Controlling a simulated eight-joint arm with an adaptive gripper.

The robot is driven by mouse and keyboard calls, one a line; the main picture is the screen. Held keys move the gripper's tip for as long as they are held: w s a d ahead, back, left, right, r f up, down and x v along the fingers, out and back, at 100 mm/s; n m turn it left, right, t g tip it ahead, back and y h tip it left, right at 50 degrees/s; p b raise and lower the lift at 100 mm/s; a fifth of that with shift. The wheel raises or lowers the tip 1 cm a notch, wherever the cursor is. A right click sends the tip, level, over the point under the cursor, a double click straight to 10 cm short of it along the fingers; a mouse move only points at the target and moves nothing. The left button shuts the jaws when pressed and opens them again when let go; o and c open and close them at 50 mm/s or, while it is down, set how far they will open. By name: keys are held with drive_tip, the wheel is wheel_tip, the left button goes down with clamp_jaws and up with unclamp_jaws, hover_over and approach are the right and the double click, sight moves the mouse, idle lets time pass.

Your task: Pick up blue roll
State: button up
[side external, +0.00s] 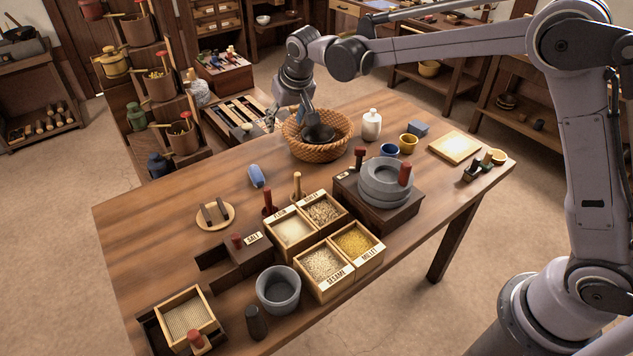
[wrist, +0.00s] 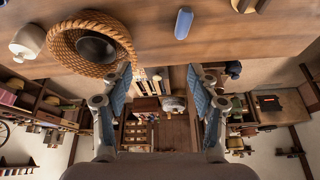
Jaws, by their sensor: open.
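The blue roll (side external: 257,176) is a small rounded cylinder lying on the bare wooden table, left of the wicker basket. It also shows near the top of the wrist view (wrist: 183,23). My gripper (side external: 288,117) is above the table's far edge, by the back left of the basket. Its fingers (wrist: 158,80) are spread wide in the wrist view with nothing between them. The blue roll lies clear of them, apart from the gripper. In the side view the fingers are small and partly blend with the basket.
The wicker basket (side external: 333,149) with a dark bowl (side external: 318,134) stands right of the roll. A white jar (side external: 371,125) is beyond it. A round board (side external: 215,215), grain boxes (side external: 323,265) and a stone quern (side external: 384,184) are nearer the front. Table around the roll is clear.

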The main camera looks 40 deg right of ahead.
approach(256, 171)
drive_tip(key=shift+m+g, duration=0.3)
drive_tip(key=shift+w+x, duration=0.2)
drive_tip(key=shift+x, duration=4.75)
drive_tip(key=shift+r, duration=0.1)
drive_tip(key=c, duration=1)
